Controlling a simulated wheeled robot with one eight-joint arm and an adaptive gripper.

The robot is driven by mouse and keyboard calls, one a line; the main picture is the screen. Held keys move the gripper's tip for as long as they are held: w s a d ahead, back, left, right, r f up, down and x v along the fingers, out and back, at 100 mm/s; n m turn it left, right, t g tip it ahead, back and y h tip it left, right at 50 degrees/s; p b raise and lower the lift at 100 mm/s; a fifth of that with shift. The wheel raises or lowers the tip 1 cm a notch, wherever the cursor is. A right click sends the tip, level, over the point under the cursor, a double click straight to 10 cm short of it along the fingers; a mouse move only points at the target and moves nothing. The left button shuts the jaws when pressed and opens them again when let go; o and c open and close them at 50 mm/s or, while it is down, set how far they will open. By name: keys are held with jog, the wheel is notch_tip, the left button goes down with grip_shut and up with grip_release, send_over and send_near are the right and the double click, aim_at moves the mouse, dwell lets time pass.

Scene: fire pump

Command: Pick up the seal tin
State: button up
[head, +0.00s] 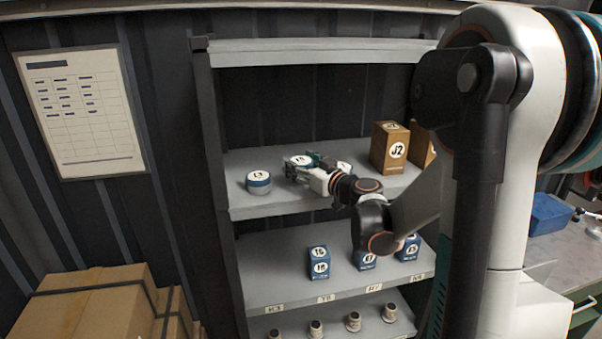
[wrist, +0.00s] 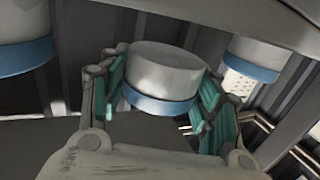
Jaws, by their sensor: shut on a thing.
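A round white seal tin with a blue band (wrist: 160,72) sits between the two green-padded fingers of my gripper (wrist: 163,92) in the wrist view. The fingers are shut on its sides. In the head view the held tin (head: 299,160) shows its white numbered lid at the tip of my gripper (head: 308,170), over the upper shelf. The fingers hide part of it, and I cannot tell whether its base touches the shelf.
A similar tin (head: 258,182) stands to the left, and another (head: 344,167) is partly hidden to the right. A brown J2 box (head: 390,148) stands farther right on the shelf (head: 285,203). Blue boxes (head: 318,262) stand on the shelf below. A shelf post (head: 212,130) rises at left.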

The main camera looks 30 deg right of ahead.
aim_at(301, 160)
notch_tip(301, 160, up, 17)
jog(key=shift+f+p, duration=0.15)
jog(key=shift+p, duration=0.3)
